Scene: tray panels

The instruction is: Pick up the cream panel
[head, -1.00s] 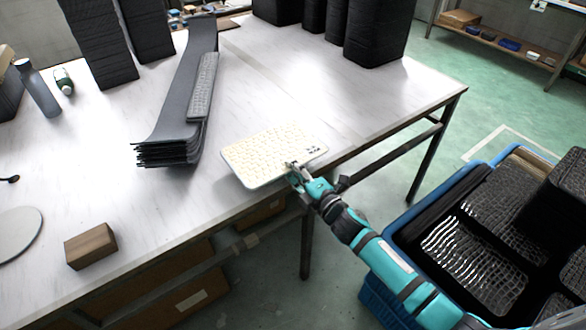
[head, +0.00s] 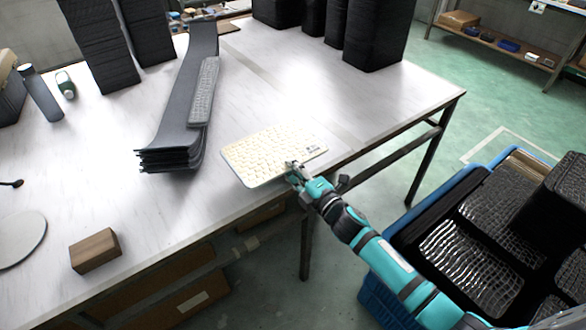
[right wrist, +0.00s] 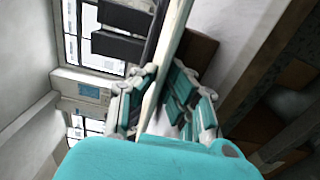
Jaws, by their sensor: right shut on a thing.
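The cream panel (head: 272,152) is a flat rectangle with a textured cream top and a pale rim, near the front edge of the white table. My right gripper (head: 292,169) is shut on its near edge, toward the right corner. In the right wrist view the panel (right wrist: 166,60) shows edge-on between the two fingers of the gripper (right wrist: 158,92). The panel looks slightly raised at the front, but I cannot tell whether it is fully clear of the table. My left gripper is not in view.
A stack of curved dark panels (head: 185,110) with a grey textured panel (head: 204,92) lies left of the cream panel. A wooden block (head: 95,250) sits front left. Tall black stacks (head: 372,35) stand at the back. A blue crate (head: 400,240) of black panels is at the right.

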